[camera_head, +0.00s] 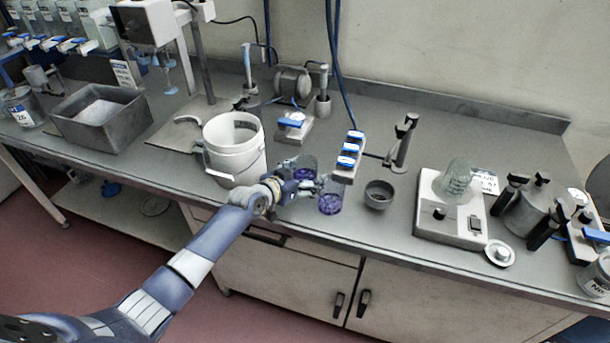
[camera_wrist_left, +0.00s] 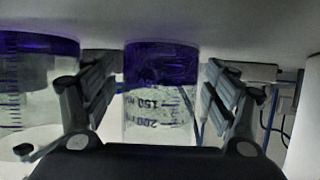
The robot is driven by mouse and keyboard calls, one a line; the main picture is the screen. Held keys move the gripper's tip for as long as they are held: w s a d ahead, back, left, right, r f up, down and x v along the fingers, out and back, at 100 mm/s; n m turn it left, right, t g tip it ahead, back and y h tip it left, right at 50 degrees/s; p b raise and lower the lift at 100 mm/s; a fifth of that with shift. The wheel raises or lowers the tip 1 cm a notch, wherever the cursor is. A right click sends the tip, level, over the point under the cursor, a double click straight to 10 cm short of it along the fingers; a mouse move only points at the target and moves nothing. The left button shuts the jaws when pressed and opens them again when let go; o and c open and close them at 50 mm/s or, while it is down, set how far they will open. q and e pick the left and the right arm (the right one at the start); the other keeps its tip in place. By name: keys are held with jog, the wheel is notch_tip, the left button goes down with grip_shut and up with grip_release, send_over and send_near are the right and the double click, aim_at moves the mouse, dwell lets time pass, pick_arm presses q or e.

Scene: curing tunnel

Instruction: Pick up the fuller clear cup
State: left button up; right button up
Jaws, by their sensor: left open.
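Two clear cups with purple liquid stand on the grey bench near its front edge. One clear cup (camera_head: 306,172) is beside the white bucket, partly hidden by my left gripper (camera_head: 305,184). The other clear cup (camera_head: 330,203) is nearer the edge, to the right. The left wrist view looks upside down. There a graduated cup (camera_wrist_left: 160,100) shows between the open fingers of my left gripper (camera_wrist_left: 160,100), with gaps at its sides. Its purple band looks deeper than that of the other cup (camera_wrist_left: 30,85) at the left. My right gripper is not in view.
The white bucket (camera_head: 235,160) stands just left of the cups. A rack with blue-topped pieces (camera_head: 348,155) stands close behind the nearer cup. A small dark bowl (camera_head: 379,195) is right of it, then a white device (camera_head: 450,222).

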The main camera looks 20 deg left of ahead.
pick_arm(q)
jog(key=c, duration=1.2)
jog(key=shift+r, duration=0.15)
